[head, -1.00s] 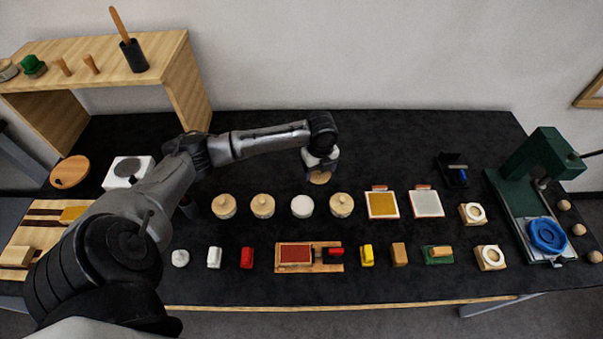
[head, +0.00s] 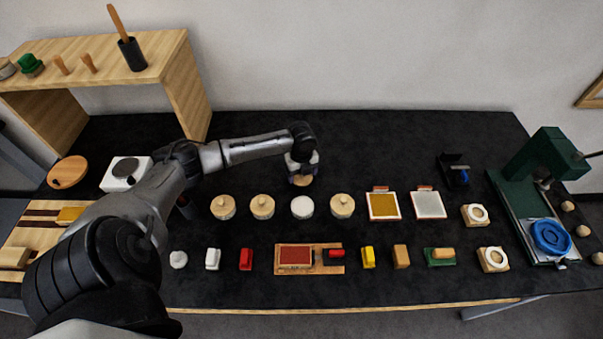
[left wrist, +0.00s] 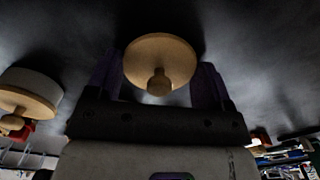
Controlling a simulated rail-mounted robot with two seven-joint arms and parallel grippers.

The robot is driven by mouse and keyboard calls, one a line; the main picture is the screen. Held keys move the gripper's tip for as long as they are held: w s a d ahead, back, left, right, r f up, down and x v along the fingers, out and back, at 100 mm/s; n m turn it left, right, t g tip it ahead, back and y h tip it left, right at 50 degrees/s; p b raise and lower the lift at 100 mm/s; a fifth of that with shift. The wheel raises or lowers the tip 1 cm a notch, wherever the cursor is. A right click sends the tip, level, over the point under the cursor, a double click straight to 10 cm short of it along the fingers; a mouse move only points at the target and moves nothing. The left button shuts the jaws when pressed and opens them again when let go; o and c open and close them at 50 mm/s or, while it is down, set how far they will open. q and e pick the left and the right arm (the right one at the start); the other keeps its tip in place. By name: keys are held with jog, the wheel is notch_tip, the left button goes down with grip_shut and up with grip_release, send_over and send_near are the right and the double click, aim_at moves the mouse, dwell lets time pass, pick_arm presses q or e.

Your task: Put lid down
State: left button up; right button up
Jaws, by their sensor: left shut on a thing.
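My left gripper (head: 301,172) is shut on a round pale wooden lid (head: 301,181). The lid shows in the left wrist view (left wrist: 160,58) between the two fingers, with its knob toward the camera. In the head view the lid is just behind the white open-looking pot (head: 302,207), apart from it. Whether the lid touches the dark table (head: 380,155) I cannot tell. Wooden-lidded pots (head: 223,207), (head: 262,207), (head: 342,206) stand beside the white one. My right gripper is not in view.
Framed plates (head: 383,206) stand right of the pots. A row of small blocks and a red tray (head: 295,256) lies in front. A green press (head: 530,170) stands at the right.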

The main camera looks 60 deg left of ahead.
pick_arm(q)
jog(key=shift+f, duration=0.1)
jog(key=o, duration=0.9)
notch_tip(320, 180, up, 10)
jog(key=shift+r+p, duration=0.2)
jog(key=shift+p, duration=0.55)
jog(key=shift+r, duration=0.9)
